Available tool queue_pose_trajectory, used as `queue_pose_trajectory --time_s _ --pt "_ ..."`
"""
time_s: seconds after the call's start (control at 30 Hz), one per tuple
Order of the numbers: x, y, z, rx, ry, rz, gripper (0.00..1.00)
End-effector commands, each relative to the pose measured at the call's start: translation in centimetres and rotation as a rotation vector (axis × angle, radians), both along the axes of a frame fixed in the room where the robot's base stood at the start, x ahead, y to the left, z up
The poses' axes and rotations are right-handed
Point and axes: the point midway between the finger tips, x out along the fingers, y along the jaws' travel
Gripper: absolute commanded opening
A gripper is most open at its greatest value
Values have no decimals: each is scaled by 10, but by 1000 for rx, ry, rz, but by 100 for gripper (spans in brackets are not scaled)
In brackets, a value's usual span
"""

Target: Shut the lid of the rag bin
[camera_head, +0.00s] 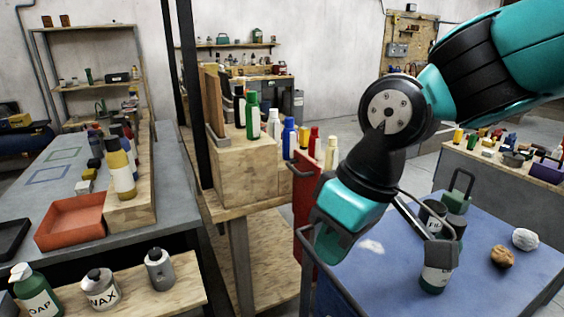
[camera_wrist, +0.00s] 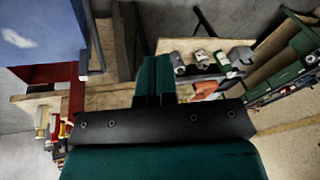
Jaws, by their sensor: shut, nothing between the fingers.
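My gripper (camera_head: 328,250) is shut and empty. Its teal fingers hang pointing down in the head view, in front of the left edge of the blue-topped table. In the wrist view, the closed fingers (camera_wrist: 155,78) point up the picture. An upright red panel (camera_head: 306,200) with a bar handle stands at that table edge, partly behind my gripper. Part of it shows in the wrist view (camera_wrist: 76,92). I cannot tell whether it is the rag bin's raised lid. No rag bin is clearly recognisable, and my arm hides part of the table.
The blue tabletop (camera_head: 380,275) holds labelled dark cans (camera_head: 436,279), a green handled container (camera_head: 456,200), and white (camera_head: 525,240) and brown (camera_head: 502,256) lumps. A wooden shelf with bottles (camera_head: 253,115) stands behind. An orange tray (camera_head: 70,222) sits on the left bench.

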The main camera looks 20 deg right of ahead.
Motion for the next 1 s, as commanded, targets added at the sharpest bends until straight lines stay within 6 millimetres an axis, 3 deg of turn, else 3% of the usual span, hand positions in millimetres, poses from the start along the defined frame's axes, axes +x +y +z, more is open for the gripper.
queue_pose_trajectory --time_s 0.2,0.3,0.4,0.5,0.6,0.8,1.0 --pt "168 4 12 -200 -154 -203 0" --pt "238 10 5 -300 -242 -304 0" --pt "291 16 -7 -390 -325 -397 0" --pt "326 23 -19 -463 -396 -471 0" --pt "345 26 -29 -515 -448 -529 0" --pt "359 28 -40 -560 -493 -579 0" --pt "372 16 -59 -565 -493 -583 0"
